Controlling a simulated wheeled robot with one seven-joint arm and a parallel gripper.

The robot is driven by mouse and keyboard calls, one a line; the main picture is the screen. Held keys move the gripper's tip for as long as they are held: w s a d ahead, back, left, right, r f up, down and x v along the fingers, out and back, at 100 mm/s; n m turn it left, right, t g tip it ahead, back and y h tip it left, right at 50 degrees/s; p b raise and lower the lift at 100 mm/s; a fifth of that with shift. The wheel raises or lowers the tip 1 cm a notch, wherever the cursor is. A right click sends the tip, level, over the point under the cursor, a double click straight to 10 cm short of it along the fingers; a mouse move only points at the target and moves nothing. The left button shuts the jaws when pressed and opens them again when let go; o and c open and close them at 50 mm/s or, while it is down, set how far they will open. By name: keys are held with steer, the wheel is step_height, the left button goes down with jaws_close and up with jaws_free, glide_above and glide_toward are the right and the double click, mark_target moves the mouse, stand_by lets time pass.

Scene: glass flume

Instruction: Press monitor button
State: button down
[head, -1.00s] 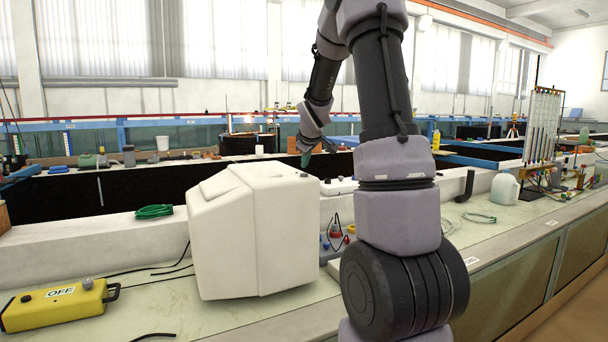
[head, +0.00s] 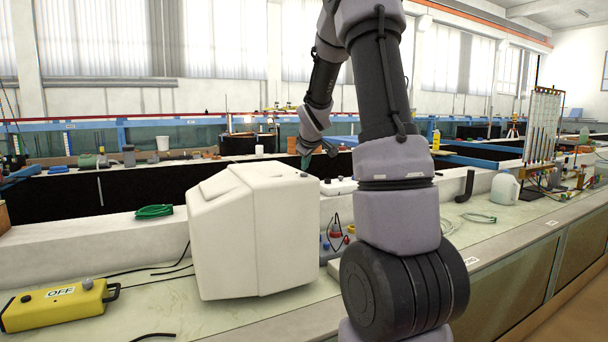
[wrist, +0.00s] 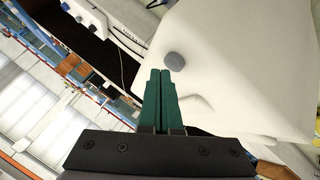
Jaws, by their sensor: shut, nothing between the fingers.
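The white monitor (head: 255,225) stands on the bench with its back towards the head camera, so its front is hidden there. In the wrist view its white casing (wrist: 235,75) fills the upper right, with a round grey button (wrist: 174,61) on it. My gripper (wrist: 161,73) is shut and empty, its two green fingers side by side. The fingertips appear just below the button in the wrist view; I cannot tell whether they touch it. In the head view my gripper (head: 306,162) is at the monitor's far upper right edge, partly hidden.
A yellow box marked OFF (head: 55,304) lies at the front left of the bench. A white jug (head: 504,188) stands at the right. Black cables lie left of the monitor.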

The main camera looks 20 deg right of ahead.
mark_target(305, 174)
steer(key=shift+f, duration=0.5)
stand_by(0.7)
steer(key=shift+r, duration=1)
steer(key=shift+r, duration=3)
